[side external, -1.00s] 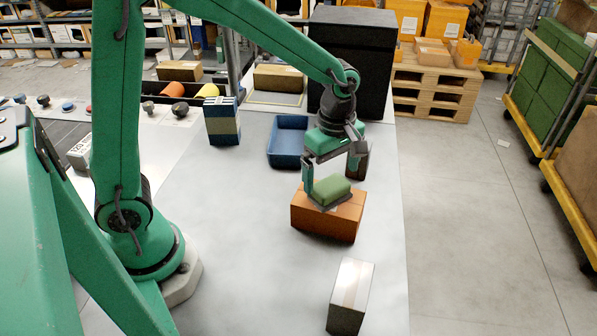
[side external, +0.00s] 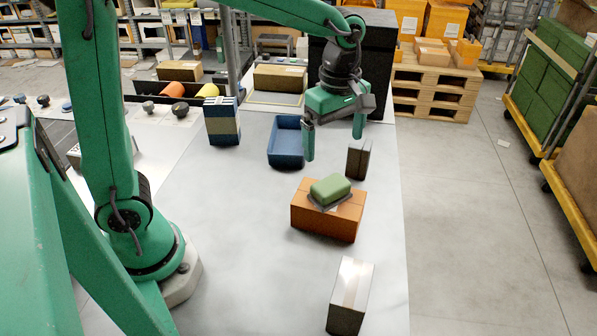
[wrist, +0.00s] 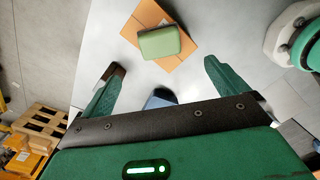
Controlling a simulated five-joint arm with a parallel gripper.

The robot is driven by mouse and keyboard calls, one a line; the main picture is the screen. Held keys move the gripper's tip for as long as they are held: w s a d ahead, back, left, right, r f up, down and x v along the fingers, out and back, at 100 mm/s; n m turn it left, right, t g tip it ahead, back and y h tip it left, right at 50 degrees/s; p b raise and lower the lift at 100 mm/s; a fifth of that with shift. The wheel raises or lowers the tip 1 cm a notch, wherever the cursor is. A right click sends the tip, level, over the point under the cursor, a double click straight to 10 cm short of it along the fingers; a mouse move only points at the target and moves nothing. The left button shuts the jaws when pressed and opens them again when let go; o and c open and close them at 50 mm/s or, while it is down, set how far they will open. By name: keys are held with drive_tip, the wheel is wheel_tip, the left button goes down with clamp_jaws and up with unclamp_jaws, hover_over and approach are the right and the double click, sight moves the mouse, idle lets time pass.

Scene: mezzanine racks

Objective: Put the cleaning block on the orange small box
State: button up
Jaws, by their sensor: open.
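The green cleaning block (side external: 330,188) rests on top of the orange small box (side external: 318,222), with a dark flat layer showing at its underside. In the wrist view the cleaning block (wrist: 160,42) lies on the orange box (wrist: 182,55), ahead of the fingers. My gripper (side external: 334,150) is open and empty, above and behind the box, apart from the block. Its two spread fingers also show in the wrist view (wrist: 160,78), with nothing between them touching.
A small dark brown box (side external: 358,160) stands behind the orange box. A blue tray (side external: 271,155) lies to the left, and a blue-and-tan box (side external: 222,124) farther left. A tall white-and-brown box (side external: 350,295) stands in front. The table's middle left is clear.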

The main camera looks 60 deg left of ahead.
idle(0.3)
drive_tip(key=s+a+r+m+t, duration=0.2)
drive_tip(key=s+a+m, duration=0.2)
drive_tip(key=s+m, duration=0.3)
drive_tip(key=s+a+r+m+t, duration=0.2)
drive_tip(key=s+a+m+t, duration=0.1)
drive_tip(key=s+m, duration=0.5)
drive_tip(key=m, duration=0.3)
drive_tip(key=shift+a+t, duration=0.3)
drive_tip(key=shift+a, duration=0.1)
